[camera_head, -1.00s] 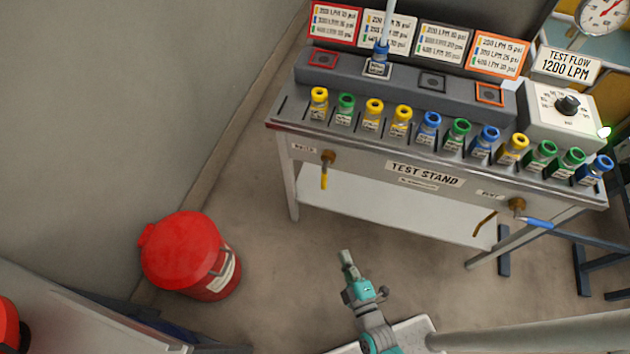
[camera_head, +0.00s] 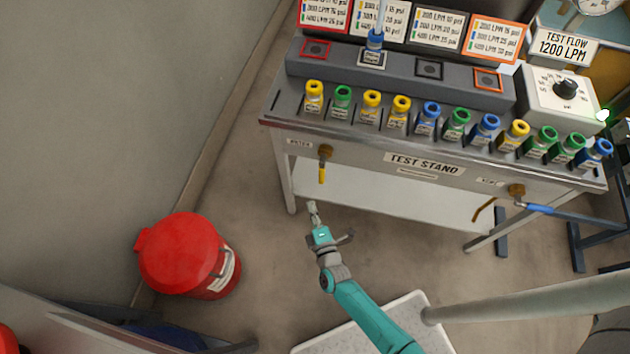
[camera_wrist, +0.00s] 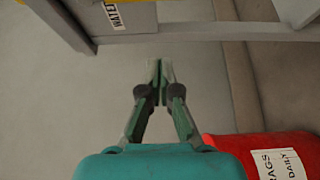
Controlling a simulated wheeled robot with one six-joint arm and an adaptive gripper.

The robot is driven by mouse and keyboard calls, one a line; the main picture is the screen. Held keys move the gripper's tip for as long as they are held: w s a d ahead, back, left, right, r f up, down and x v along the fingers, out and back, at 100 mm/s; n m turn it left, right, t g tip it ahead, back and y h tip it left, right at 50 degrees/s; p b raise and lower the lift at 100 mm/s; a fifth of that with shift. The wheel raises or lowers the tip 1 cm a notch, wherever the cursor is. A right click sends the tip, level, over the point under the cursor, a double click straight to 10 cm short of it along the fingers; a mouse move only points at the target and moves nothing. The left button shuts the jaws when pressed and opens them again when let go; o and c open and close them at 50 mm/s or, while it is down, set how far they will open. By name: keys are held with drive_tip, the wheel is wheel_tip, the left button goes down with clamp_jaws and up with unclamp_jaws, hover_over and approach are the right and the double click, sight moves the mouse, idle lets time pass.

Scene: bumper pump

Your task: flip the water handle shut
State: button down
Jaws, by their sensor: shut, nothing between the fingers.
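The water handle (camera_head: 322,174) is a yellow lever hanging straight down from a brass valve (camera_head: 325,152) on the front of the test stand (camera_head: 350,157), beside the WATER label (camera_head: 299,142). My gripper (camera_head: 312,205) is shut and empty, below and slightly left of the handle in the head view, apart from it. In the wrist view my gripper (camera_wrist: 159,68) points at the stand's lower edge. The WATER label (camera_wrist: 115,15) shows at the top there, with a strip of yellow at the top edge that I cannot identify for certain.
Several coloured bottles line the stand's top. A red bin (camera_head: 183,255) stands on the floor to the left; it also shows in the wrist view (camera_wrist: 235,147). Floor between bin and stand is clear.

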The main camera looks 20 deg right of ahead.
sight(322, 175)
drive_tip(key=w+d, duration=0.4)
drive_tip(key=w, duration=0.4)
drive_tip(key=shift+w+d, duration=0.15)
drive_tip(key=shift+d, duration=0.15)
idle(0.3)
drive_tip(key=shift+d, duration=0.15)
